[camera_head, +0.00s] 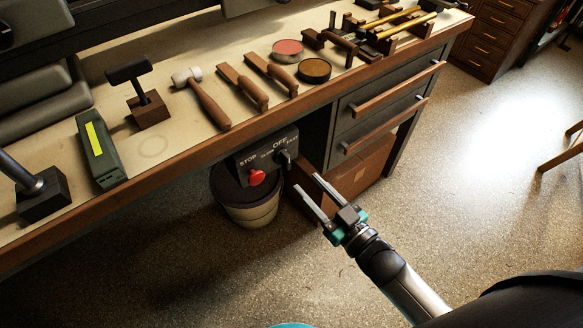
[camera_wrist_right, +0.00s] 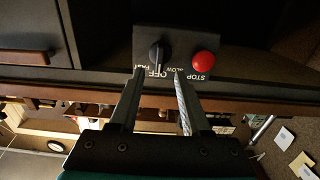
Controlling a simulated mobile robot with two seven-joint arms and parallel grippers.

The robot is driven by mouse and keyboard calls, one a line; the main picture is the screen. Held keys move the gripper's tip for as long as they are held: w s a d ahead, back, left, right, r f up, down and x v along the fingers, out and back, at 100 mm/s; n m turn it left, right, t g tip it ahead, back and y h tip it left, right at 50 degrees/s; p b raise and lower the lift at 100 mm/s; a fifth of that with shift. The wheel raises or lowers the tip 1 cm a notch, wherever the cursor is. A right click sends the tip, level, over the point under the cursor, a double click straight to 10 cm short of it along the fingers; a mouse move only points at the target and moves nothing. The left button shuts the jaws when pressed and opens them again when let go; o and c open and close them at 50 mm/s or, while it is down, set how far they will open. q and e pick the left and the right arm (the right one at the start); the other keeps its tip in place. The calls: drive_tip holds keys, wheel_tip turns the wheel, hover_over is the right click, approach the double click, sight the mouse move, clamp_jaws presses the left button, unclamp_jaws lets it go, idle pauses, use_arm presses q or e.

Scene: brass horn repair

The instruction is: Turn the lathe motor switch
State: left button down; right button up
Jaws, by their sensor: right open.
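The lathe motor switch is a black rotary knob (camera_head: 284,158) on a dark control box (camera_head: 246,160) under the bench's front edge. The knob also shows in the wrist view (camera_wrist_right: 157,51), upside down, near the words OFF, SLOW and FAST. Its exact setting is hard to read. A red STOP button (camera_head: 257,177) sits beside it on the same box, also clear in the wrist view (camera_wrist_right: 204,62). My right gripper (camera_head: 306,182) is open and empty, its fingers pointing at the box. In the wrist view its fingertips (camera_wrist_right: 158,71) straddle the knob's line, seemingly short of it. My left gripper is out of view.
The bench top (camera_head: 185,135) carries a hammer (camera_head: 205,98), wooden-handled tools, two round tins and a green box (camera_head: 100,148). A bin (camera_head: 245,205) stands below the control box. The floor in front is clear.

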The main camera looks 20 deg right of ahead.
sight(289, 165)
drive_tip(key=b+x, duration=0.1)
drive_tip(key=x, duration=0.5)
drive_tip(key=shift+b, duration=0.3)
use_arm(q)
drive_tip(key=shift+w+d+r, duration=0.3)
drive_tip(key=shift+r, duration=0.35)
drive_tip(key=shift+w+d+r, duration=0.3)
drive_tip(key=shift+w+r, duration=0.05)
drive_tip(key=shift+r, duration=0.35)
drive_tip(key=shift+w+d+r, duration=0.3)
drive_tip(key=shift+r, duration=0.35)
use_arm(e)
drive_tip(key=shift+x, duration=0.8)
drive_tip(key=shift+f, duration=0.1)
drive_tip(key=shift+c, duration=0.3)
clamp_jaws()
